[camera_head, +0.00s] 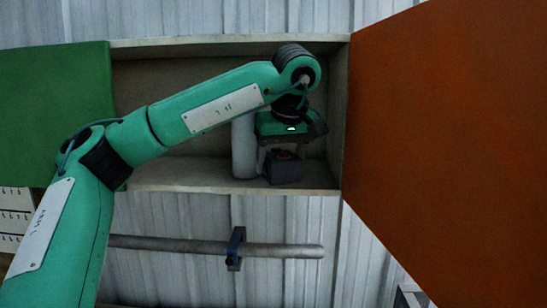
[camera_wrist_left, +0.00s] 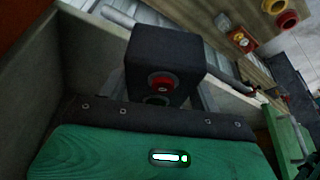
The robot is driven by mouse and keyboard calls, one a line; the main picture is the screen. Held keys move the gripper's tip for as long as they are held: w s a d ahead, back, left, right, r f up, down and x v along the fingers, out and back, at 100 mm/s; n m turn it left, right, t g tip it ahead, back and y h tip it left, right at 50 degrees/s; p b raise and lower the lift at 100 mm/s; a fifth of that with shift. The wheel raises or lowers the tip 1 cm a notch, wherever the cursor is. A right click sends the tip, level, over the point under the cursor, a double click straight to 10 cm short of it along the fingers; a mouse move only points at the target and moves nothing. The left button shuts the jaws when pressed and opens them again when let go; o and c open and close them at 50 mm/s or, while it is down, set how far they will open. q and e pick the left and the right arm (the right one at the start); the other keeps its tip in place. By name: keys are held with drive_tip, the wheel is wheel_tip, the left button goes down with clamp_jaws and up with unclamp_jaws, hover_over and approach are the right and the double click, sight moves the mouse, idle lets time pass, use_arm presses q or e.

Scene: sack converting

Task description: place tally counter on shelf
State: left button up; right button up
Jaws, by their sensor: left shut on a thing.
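The tally counter (camera_head: 286,168) is a dark box with a red knob on its face. It is inside the open wall cabinet, near the right end of its shelf (camera_head: 200,177). My left gripper (camera_head: 281,152) reaches into the cabinet and is shut on the counter. In the left wrist view, the counter (camera_wrist_left: 165,50) sits between the fingers, its red knob facing the camera. It looks roughly upright, low over or on the shelf board; I cannot tell whether its underside touches. My right gripper is not in view.
A pale upright cylinder (camera_head: 244,148) stands just left of the counter. A green door (camera_head: 55,110) is open at left and a large orange-brown door (camera_head: 450,130) at right. A grey pipe (camera_head: 285,251) with a blue clamp (camera_head: 235,248) runs below the cabinet.

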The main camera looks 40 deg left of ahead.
use_arm(q)
drive_tip(key=w+a+p, duration=0.1)
drive_tip(key=w+a, duration=0.1)
drive_tip(key=w, duration=0.1)
drive_tip(key=w+a+p, duration=0.1)
drive_tip(key=w+a, duration=0.1)
drive_tip(key=w, duration=0.1)
drive_tip(key=w+a+p, duration=0.2)
drive_tip(key=w, duration=0.2)
drive_tip(key=shift+w+a+r, duration=0.1)
drive_tip(key=shift+a+r, duration=0.05)
drive_tip(key=shift+w+a, duration=0.15)
drive_tip(key=shift+w, duration=0.15)
drive_tip(key=shift+a+f+p, duration=0.1)
drive_tip(key=shift+f+p, duration=0.3)
drive_tip(key=shift+f, duration=0.05)
wheel_tip(320, 180, down, 3)
drive_tip(key=shift+s+r+p, duration=0.1)
drive_tip(key=shift+r+p, duration=0.1)
drive_tip(key=shift+p, duration=0.75)
drive_tip(key=shift+f, duration=0.2)
drive_tip(key=shift+f, duration=0.1)
drive_tip(key=o, duration=0.8)
drive_tip(key=shift+o, duration=0.2)
